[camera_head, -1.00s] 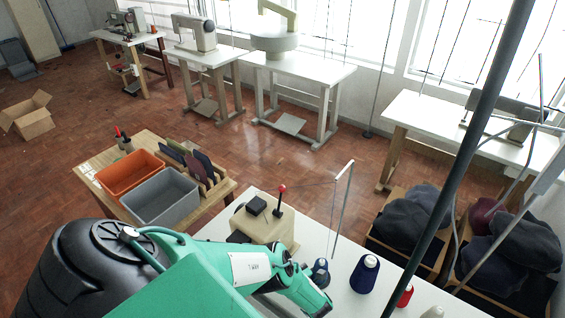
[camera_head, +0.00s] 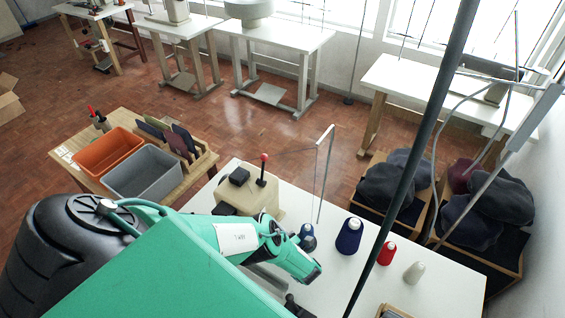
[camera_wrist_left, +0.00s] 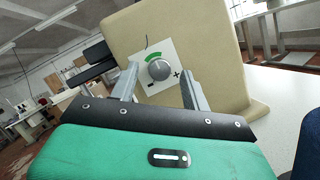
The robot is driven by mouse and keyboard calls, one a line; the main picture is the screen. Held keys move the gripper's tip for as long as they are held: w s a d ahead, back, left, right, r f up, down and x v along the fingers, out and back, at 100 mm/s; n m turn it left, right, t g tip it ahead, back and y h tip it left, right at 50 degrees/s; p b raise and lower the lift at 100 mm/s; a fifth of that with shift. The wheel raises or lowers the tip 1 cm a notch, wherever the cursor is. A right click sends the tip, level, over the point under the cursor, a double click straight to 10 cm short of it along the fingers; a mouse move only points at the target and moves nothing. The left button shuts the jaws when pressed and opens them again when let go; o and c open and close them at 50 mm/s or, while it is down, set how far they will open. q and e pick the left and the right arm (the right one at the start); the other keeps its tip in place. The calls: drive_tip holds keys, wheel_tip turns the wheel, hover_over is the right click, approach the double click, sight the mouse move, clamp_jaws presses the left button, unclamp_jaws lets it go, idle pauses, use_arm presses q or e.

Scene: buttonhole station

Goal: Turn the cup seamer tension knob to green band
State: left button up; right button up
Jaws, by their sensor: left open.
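The tension knob (camera_wrist_left: 159,69) is a grey round dial on a white plate on the beige cup seamer (camera_wrist_left: 205,45). A green band (camera_wrist_left: 155,56) arcs above it, with minus and plus marks lower down. In the left wrist view my left gripper (camera_wrist_left: 160,84) is open, one finger on each side of the knob and seemingly apart from it. In the head view the cup seamer (camera_head: 245,196) stands on the white table, partly behind my green arm. It has a black top part and a red-tipped lever (camera_head: 263,170). My left gripper's fingers are hidden there.
A dark pole crosses the view. Orange (camera_head: 108,152) and grey (camera_head: 144,173) bins sit on a wooden table at left.

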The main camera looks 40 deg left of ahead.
use_arm(q)
drive_tip(key=b+v, duration=0.2)
drive_tip(key=v, duration=1)
drive_tip(key=shift+d+f+b, duration=0.1)
drive_tip(key=shift+f+b, duration=0.05)
drive_tip(key=shift+b, duration=0.2)
drive_tip(key=shift+d, duration=0.45)
